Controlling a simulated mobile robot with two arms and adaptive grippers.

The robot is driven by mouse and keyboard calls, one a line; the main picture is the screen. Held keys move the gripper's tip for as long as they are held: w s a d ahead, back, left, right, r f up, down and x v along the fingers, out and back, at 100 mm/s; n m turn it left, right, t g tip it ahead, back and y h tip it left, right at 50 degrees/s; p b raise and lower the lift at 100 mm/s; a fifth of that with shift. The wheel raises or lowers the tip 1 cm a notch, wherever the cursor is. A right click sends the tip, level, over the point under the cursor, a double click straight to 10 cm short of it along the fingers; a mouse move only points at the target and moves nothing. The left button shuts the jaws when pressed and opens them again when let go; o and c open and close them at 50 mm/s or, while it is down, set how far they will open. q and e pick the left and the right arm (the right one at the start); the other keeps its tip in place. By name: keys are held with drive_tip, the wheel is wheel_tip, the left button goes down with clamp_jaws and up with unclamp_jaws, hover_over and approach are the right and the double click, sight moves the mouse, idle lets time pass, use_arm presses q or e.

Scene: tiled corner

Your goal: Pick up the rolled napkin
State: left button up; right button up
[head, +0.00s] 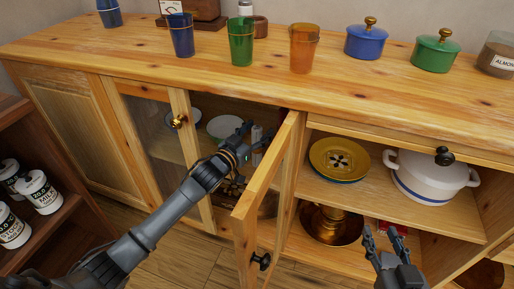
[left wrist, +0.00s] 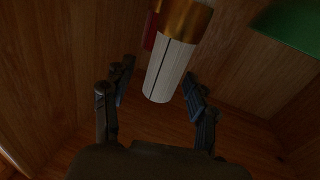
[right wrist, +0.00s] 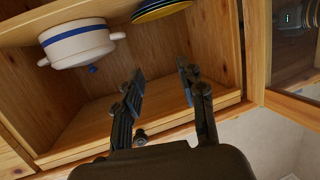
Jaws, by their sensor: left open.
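The rolled napkin (left wrist: 172,70), white with a gold band (left wrist: 185,18), shows in the left wrist view inside the wooden cabinet. My left gripper (left wrist: 156,80) is open, with one finger on each side of the napkin's white end in that view. I cannot tell whether either finger touches it. In the head view my left gripper (head: 245,138) reaches into the cabinet behind the half-open door, and the napkin is mostly hidden there. My right gripper (head: 384,238) is open and empty in front of the right open shelves; it also shows in the right wrist view (right wrist: 163,73).
The open wooden door (head: 265,185) stands just right of my left arm. Plates (head: 225,126) lie behind the gripper. A green object (left wrist: 290,25) and a red one (left wrist: 150,35) are near the napkin. A white pot (head: 432,180) and yellow plate (head: 339,158) fill the right shelf.

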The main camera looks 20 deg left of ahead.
use_arm(q)
clamp_jaws()
drive_tip(key=shift+r, duration=0.15)
